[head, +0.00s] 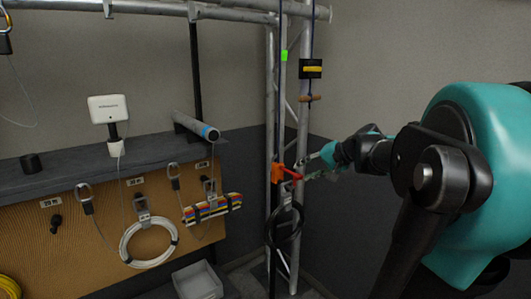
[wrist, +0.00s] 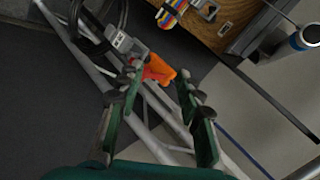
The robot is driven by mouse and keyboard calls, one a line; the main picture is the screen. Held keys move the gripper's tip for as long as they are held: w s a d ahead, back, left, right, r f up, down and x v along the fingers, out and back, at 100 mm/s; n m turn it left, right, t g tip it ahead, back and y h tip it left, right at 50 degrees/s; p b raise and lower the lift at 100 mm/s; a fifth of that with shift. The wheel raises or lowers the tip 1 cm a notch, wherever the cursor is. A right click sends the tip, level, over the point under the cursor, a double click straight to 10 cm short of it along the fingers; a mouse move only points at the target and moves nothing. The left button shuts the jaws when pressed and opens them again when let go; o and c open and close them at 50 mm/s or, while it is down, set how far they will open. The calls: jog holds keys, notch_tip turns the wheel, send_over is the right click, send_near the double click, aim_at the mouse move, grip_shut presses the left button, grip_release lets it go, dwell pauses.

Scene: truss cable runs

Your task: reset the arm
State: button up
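My gripper (head: 308,168) is at the upright metal truss (head: 301,120), reaching in from the right. In the wrist view its two green fingers (wrist: 162,84) stand apart, with an orange clip (wrist: 158,69) just beyond and between the tips. No finger visibly closes on it. In the head view the orange clip (head: 278,173) sits on the truss, with a red part (head: 292,173) next to it, close to the fingertips. A black cable coil (head: 285,226) hangs below the clip; a grey labelled piece (wrist: 125,44) shows beside the clip in the wrist view.
A shelf (head: 60,172) with a white device (head: 108,108) and a grey tube (head: 195,125) is at left. Below it a pegboard (head: 100,235) holds a white cable coil (head: 149,262) and striped cables (head: 212,208). A grey bin (head: 198,281) stands below. A yellow-banded black block (head: 312,69) hangs higher on the truss.

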jog(key=s+d+f+n+g+h, duration=0.1)
jog(key=s+d+f+n+h, duration=0.1)
jog(key=s+f, duration=0.9)
jog(key=s+d+f+n+g+h, duration=0.2)
jog(key=s+f+h, duration=0.3)
jog(key=s+f, duration=0.6)
notch_tip(320, 180, down, 5)
jog(key=shift+d+f+n+g+h, duration=0.1)
jog(key=shift+d+n+g+h, duration=0.2)
jog(key=shift+d+n, duration=0.25)
